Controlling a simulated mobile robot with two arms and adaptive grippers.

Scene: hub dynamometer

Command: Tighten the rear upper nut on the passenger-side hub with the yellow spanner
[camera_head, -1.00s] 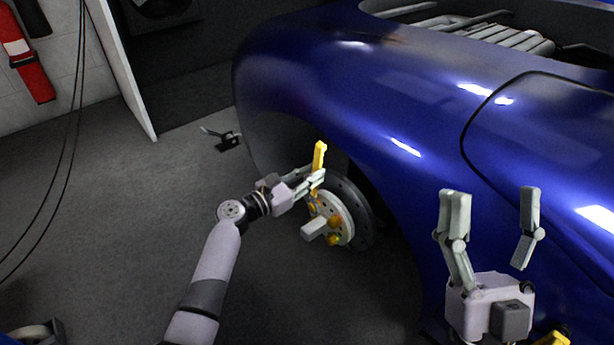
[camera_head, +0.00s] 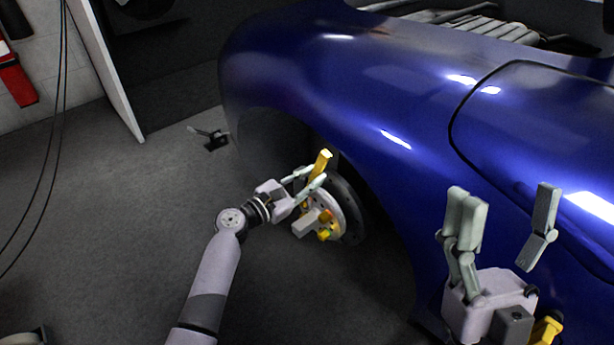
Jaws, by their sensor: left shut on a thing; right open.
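The yellow spanner (camera_head: 321,163) is in my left gripper (camera_head: 313,184), which is shut on it in front of the hub. The spanner is tilted, its upper end leaning right. Its lower end is near the hub's upper part, and I cannot tell whether it sits on a nut. The hub (camera_head: 327,213) is a pale round face with a protruding block and a dark disc behind it. Yellow nuts (camera_head: 324,235) show on its lower part; the upper ones are partly hidden by the gripper. My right gripper (camera_head: 508,215) is open and empty before the car's side.
The blue car body (camera_head: 330,90) arches over the hub and fills the right side. A yellow object (camera_head: 545,330) shows at the lower right beside my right gripper. A small dark stand (camera_head: 215,140) is on the floor behind.

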